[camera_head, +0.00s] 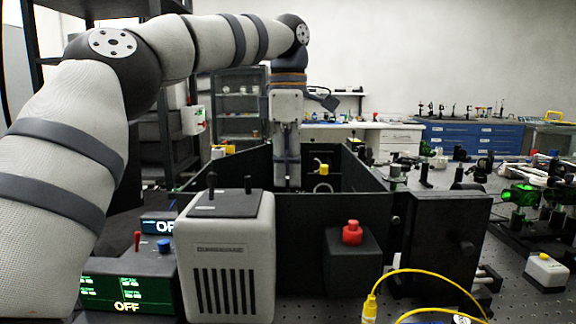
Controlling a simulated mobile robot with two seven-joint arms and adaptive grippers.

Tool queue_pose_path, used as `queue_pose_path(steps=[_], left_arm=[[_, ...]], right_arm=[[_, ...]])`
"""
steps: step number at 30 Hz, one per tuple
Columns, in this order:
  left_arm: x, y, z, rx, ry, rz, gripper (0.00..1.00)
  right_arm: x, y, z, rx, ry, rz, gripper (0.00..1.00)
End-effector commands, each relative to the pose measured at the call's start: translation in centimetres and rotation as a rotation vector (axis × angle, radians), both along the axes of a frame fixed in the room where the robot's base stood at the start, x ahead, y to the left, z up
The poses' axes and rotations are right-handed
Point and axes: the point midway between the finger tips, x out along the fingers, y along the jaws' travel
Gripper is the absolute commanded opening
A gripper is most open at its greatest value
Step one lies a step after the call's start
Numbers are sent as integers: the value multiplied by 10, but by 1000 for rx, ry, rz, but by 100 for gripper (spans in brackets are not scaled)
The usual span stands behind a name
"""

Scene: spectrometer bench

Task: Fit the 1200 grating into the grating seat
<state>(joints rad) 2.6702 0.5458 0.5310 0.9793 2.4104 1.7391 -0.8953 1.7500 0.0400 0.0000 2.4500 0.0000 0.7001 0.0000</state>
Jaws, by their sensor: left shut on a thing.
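My left gripper (288,172) reaches straight down into the black-walled enclosure (330,222), near its middle. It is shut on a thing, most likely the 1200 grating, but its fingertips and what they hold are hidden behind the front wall. The grating seat cannot be made out; the enclosure floor is hidden too. A yellow-topped part (323,168) shows inside the enclosure, just right of the gripper and apart from it. My right gripper is not in view.
A pale vented lamp box (228,265) and a red-knobbed black box (351,265) stand before the enclosure. A dark panel (448,238) stands at its right. A yellow cable (425,272) loops in front. Optics crowd the right, including a green-lit unit (520,194).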

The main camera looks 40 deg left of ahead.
Motion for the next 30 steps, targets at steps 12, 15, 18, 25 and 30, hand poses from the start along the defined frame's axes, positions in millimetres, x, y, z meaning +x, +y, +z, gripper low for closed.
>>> queue_pose_path(steps=[12, 15, 18, 25, 30], left_arm=[[0, 0, -10, 0, 0, 1, 0], [0, 0, -13, 0, 0, 0, 0], [0, 0, -15, 0, -1, 0, 0], [0, 0, -15, 1, -1, 0, 37], [0, 0, -14, 1, -1, 0, 37]], right_arm=[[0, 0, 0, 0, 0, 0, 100], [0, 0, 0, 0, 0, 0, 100], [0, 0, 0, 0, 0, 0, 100], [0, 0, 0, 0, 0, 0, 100], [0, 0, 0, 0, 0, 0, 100]])
